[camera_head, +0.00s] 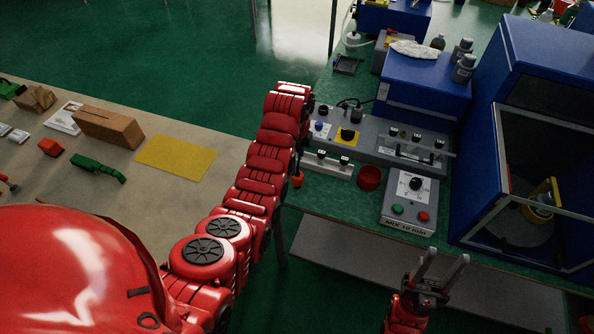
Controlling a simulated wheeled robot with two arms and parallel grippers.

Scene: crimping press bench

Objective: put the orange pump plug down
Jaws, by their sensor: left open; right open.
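A small orange piece (297,181), which looks like the orange pump plug, shows at the left edge of the green bench, just right of my red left arm. My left gripper (299,160) is only partly seen as dark parts beside the arm, directly above the orange piece. It is open; whether it touches the piece cannot be told, and the arm hides most of this spot. My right gripper (446,268) is open and empty, fingers pointing up, in front of the bench at the lower right.
The green bench (336,205) holds a grey control box (408,203), a red cup (369,178), a grey panel with knobs (372,140) and blue machines (424,88). A beige table (205,140) at left carries a yellow sheet (177,157), a brown block (108,127) and a green tool (97,167).

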